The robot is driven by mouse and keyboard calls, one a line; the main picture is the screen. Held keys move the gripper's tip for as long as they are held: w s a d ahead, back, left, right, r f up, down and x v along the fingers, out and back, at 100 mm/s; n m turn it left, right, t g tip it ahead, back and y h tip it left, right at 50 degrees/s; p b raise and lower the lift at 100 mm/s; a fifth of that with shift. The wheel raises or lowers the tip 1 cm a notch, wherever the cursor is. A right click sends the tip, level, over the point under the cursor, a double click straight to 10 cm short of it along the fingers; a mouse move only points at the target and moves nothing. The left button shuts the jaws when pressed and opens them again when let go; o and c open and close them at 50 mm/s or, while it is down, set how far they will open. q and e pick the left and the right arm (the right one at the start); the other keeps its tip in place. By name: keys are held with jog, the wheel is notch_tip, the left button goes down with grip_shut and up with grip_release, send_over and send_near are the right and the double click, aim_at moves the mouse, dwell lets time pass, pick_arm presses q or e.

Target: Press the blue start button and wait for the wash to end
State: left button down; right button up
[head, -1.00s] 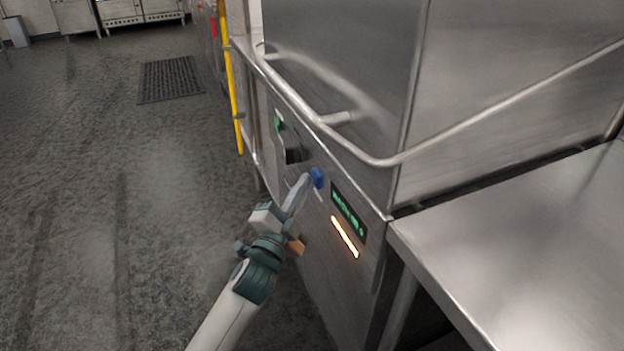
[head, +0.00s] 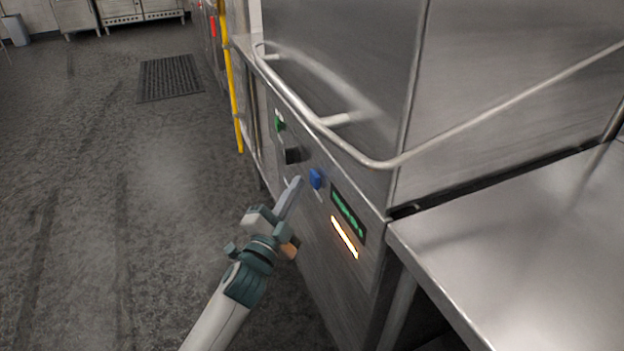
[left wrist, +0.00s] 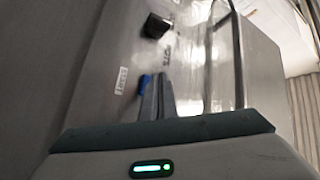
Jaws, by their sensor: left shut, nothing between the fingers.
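The dishwasher (head: 340,105) is a steel machine with a control panel on its front. The blue start button (head: 315,179) sits on that panel, left of a green-lit display (head: 348,214) with an orange light bar (head: 344,237) under it. The display text is too small to read. My left gripper (head: 297,181) is shut and empty, its tips a little left of the button and apart from it. In the left wrist view the button (left wrist: 144,84) shows just beside the closed fingers (left wrist: 158,90), partly hidden by them. My right gripper is not in view.
A bent steel handle bar (head: 378,162) juts out above the panel. A black knob (head: 291,152) and a green switch (head: 279,122) are farther left. A steel counter (head: 520,250) stands at the right.

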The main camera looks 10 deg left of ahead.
pick_arm(q)
jog(key=shift+s+a+p, duration=0.4)
jog(key=shift+s+a, duration=0.3)
jog(key=shift+a, duration=0.35)
jog(key=shift+s+a+p, duration=0.35)
jog(key=shift+s+a, duration=0.35)
jog(key=shift+a, duration=0.35)
